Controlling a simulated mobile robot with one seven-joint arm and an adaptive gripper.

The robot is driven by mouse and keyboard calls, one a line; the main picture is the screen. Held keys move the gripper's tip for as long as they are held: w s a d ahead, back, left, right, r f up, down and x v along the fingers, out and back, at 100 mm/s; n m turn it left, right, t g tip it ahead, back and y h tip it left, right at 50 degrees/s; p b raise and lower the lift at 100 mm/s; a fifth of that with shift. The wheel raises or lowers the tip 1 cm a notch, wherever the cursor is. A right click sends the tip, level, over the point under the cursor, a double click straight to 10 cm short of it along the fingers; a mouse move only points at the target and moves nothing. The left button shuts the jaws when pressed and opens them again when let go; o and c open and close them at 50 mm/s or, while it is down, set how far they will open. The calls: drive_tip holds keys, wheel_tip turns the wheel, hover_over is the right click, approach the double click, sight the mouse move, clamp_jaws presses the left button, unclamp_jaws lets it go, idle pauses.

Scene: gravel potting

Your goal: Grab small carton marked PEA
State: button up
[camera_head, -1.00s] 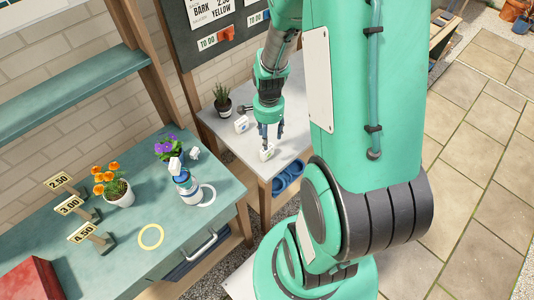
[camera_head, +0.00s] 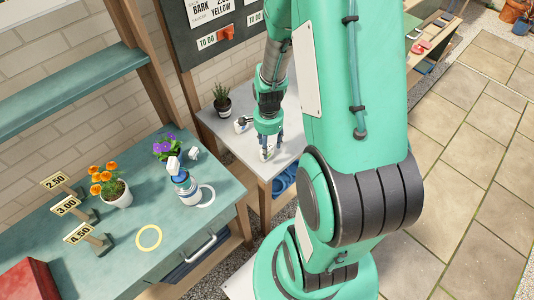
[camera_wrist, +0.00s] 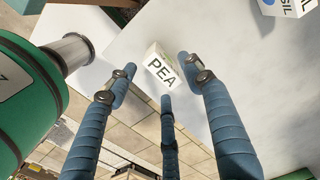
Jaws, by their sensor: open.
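The small white carton marked PEA (camera_wrist: 161,72) stands on the pale grey tabletop in the wrist view, its lettering facing the camera. My gripper (camera_wrist: 156,76) is open, with its blue fingers spread around the carton's sides. I cannot tell whether any finger touches it. In the head view, my gripper (camera_head: 267,155) is low over the grey table, and its fingers largely hide the carton.
A second white carton (camera_wrist: 287,7) with lettering ending in SIL lies at the wrist view's top right edge. A potted spiky plant (camera_head: 222,103) stands behind on the grey table (camera_head: 237,147). The green bench (camera_head: 110,245) at left holds flowers, price signs and a bottle.

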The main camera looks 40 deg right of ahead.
drive_tip(key=shift+f+b, duration=0.35)
drive_tip(key=shift+f, duration=1.3)
drive_tip(key=c, duration=1.2)
